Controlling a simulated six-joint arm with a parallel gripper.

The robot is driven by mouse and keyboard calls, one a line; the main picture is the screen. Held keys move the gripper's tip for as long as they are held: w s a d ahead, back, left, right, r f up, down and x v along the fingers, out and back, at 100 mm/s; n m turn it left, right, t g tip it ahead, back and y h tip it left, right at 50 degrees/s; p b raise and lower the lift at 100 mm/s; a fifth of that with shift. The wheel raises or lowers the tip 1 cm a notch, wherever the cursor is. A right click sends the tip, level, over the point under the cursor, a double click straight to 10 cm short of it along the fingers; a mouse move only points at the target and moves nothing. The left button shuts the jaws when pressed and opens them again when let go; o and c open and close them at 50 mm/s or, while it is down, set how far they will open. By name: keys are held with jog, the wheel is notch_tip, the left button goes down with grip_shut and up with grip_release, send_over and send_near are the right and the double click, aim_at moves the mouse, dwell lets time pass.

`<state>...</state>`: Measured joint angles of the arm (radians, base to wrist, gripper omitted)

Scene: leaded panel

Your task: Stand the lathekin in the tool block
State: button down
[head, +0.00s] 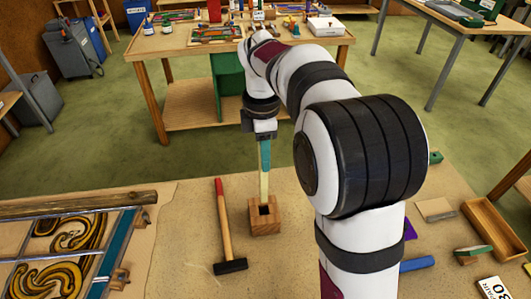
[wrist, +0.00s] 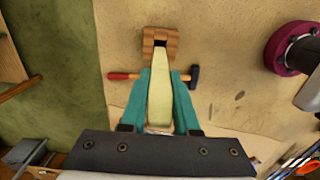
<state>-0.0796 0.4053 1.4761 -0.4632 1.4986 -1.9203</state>
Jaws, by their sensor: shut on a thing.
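The lathekin (head: 264,186) is a long, flat, pale cream piece that hangs upright from my gripper (head: 265,160), narrow end down. My gripper's teal fingers are shut on it; in the wrist view my gripper (wrist: 161,78) has a finger on each side of the lathekin (wrist: 159,92). The tool block (head: 265,228) is a small wooden block with a dark square hole in its top. The lathekin's lower end is at or just above this hole; I cannot tell whether it has entered. The tool block also shows in the wrist view (wrist: 148,36), beyond the tip.
A hammer (head: 226,228) with a red-ended handle lies close left of the tool block. The leaded panel (head: 70,245) lies at the left. A blue tool (head: 417,263) and an open wooden box (head: 497,232) are at the right.

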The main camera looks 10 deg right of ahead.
aim_at(265, 182)
notch_tip(265, 182, down, 9)
jog(key=shift+f, duration=0.1)
dwell(0.4)
jog(key=c, duration=0.6)
grip_release()
notch_tip(265, 182, up, 16)
jog(key=shift+a+f, duration=0.1)
jog(key=shift+a, duration=0.05)
jog(key=s+f+m, duration=0.3)
jog(key=s+m, duration=0.5)
jog(key=s, duration=0.1)
jog(key=s+f+m+y, duration=0.1)
jog(key=s+f+m, duration=0.2)
jog(key=s+m, duration=0.4)
jog(key=s+f+m+y, duration=0.1)
jog(key=s+f+m, duration=0.2)
jog(key=s+m, duration=0.5)
jog(key=shift+s+a+m, duration=0.15)
jog(key=shift+s+m, duration=0.15)
jog(key=shift+s, duration=2.3)
